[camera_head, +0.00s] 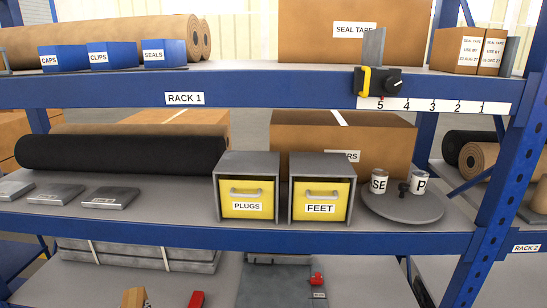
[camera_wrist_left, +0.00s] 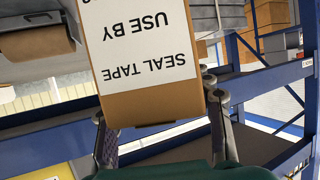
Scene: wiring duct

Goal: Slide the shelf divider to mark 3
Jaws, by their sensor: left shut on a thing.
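The shelf divider (camera_head: 374,47) is an upright grey plate on the top shelf. At its foot are a yellow clamp (camera_head: 364,80) and a black knob (camera_head: 386,85) at the shelf's front edge. A small red pointer shows just below, at the 5 on the white number strip (camera_head: 444,106), which reads 5, 4, 3, 2, 1 from left to right. In the left wrist view my left gripper (camera_wrist_left: 157,101) is shut on a brown seal tape box (camera_wrist_left: 150,106), whose white label appears upside down. Neither gripper shows in the head view.
Two seal tape boxes (camera_head: 470,51) stand on the top shelf right of the divider. A large seal tape carton (camera_head: 320,48) stands behind and left of it. Blue bins (camera_head: 112,56) are farther left. The shelf between divider and two boxes looks clear.

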